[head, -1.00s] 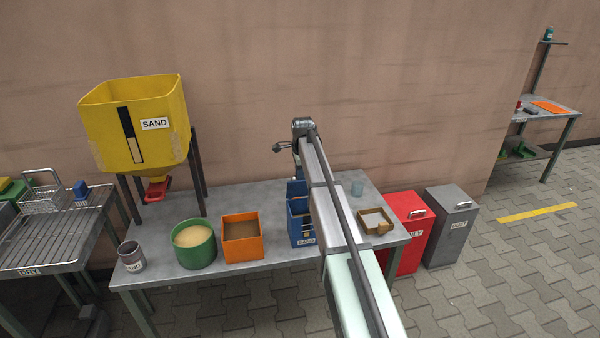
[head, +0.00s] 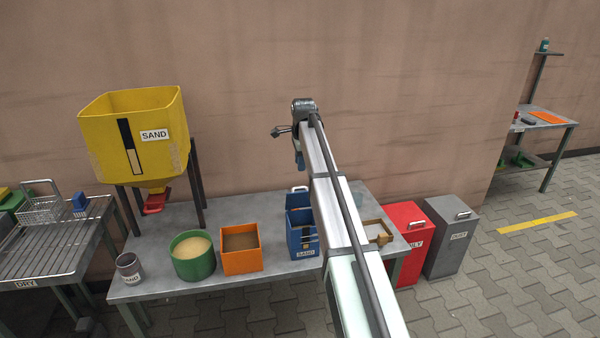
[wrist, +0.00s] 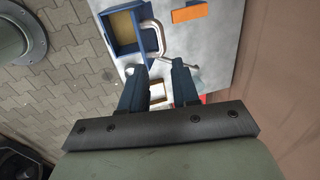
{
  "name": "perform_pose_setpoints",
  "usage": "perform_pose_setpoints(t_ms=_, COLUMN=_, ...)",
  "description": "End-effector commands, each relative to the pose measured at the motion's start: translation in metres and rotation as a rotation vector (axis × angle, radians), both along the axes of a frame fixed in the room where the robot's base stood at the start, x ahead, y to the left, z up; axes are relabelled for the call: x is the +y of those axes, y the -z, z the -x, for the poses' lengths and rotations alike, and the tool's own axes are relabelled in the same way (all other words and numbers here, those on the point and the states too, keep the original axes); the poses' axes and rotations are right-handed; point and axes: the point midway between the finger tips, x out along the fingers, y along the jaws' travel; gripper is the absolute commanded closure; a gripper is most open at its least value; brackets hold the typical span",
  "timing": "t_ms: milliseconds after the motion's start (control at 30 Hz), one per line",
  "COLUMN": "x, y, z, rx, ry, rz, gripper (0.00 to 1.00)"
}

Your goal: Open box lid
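The blue sand box (head: 304,246) stands on the grey table beneath my arm. Its blue lid (head: 297,201) stands raised at the back of the box, with a pale handle at its top. In the wrist view the box (wrist: 115,40) is open at the top and its brown inside shows. The handle (wrist: 153,38) sticks out on the wall side. My gripper (wrist: 160,70) is open, with its two dark blue fingers apart and nothing seen held. In the head view my gripper (head: 299,160) is above the lid, apart from it. My arm covers the box's right side.
An orange box (head: 241,262) and a green tub (head: 192,268) stand left of the blue box. A wooden tray (head: 384,234) is to the right, partly behind my arm. A red bin (head: 412,265) and a grey bin (head: 455,245) stand beyond the table.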

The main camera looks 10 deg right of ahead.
Motion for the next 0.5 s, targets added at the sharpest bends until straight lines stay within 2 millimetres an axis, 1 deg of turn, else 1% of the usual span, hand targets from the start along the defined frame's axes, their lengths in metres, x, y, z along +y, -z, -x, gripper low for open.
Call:
perform_pose_setpoints(t_ms=33, x=0.0, y=-0.008, z=0.001, rx=-0.001, ry=0.0, rz=0.0, gripper=0.7)
perform_pose_setpoints(t_ms=200, x=0.0, y=-0.022, z=0.004, rx=0.0, ry=0.0, rz=0.0, gripper=0.7)
perform_pose_setpoints(t_ms=333, x=0.0, y=-0.027, z=0.005, rx=0.0, ry=0.0, rz=0.0, gripper=0.7)
perform_pose_setpoints(t_ms=500, x=0.0, y=-0.028, z=0.005, rx=0.001, ry=0.0, rz=0.0, gripper=0.7)
